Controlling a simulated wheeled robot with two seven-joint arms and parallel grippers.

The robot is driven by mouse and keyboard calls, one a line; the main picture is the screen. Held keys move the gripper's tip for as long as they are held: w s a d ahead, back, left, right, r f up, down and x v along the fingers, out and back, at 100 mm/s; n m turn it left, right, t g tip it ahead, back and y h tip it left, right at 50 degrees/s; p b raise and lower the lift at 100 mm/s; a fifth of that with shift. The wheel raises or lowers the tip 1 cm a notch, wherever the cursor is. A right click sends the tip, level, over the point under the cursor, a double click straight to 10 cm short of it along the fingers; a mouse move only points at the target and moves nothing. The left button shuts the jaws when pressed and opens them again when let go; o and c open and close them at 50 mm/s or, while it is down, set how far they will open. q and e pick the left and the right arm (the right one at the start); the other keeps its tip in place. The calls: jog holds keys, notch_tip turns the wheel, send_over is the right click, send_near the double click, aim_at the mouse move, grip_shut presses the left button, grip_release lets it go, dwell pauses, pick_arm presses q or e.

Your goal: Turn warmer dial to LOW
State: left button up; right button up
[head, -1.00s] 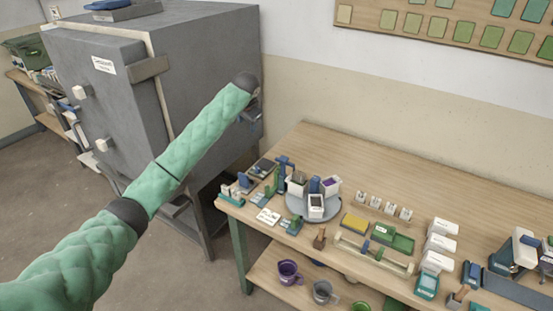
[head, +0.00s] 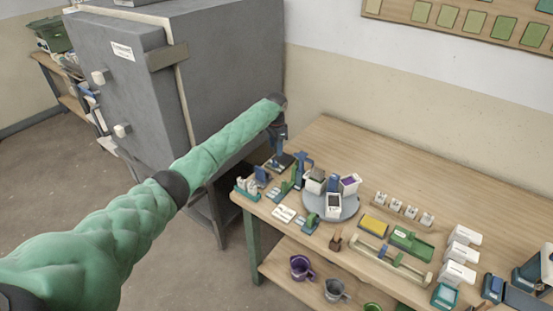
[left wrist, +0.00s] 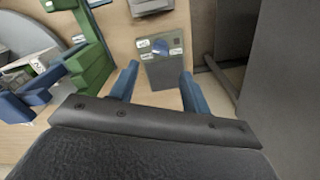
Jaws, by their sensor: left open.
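The warmer (left wrist: 165,72) is a grey box with a blue dial (left wrist: 160,46) on its face in the left wrist view. Small white labels sit around the dial, too small to read, and I cannot tell which one it points at. My left gripper (left wrist: 160,72) is open, its two blue fingers apart and nothing between them, with the dial just beyond the fingertips. In the head view the left gripper (head: 281,146) hangs over the table's back left corner, just above the dark top of the warmer (head: 279,163). The dial cannot be made out there. My right gripper is not in view.
A grey kiln (head: 235,70) stands close on the left. Green and blue stands (head: 300,170) and a round grey turntable (head: 347,210) with small containers are right of the warmer. The table's back (head: 390,165) is clear.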

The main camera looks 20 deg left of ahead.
aim_at(275, 161)
pick_arm(q)
jog(key=shift+s+f+p, duration=0.1)
jog(key=shift+f+p, duration=1.1)
jog(key=shift+f, duration=2.25)
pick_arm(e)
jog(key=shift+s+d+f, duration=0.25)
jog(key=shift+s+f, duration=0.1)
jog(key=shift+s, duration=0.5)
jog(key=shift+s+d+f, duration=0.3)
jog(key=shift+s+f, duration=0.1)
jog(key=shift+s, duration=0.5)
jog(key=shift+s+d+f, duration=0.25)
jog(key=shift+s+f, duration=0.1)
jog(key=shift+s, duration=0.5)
pick_arm(q)
jog(key=shift+c, duration=0.2)
jog(key=c, duration=0.9)
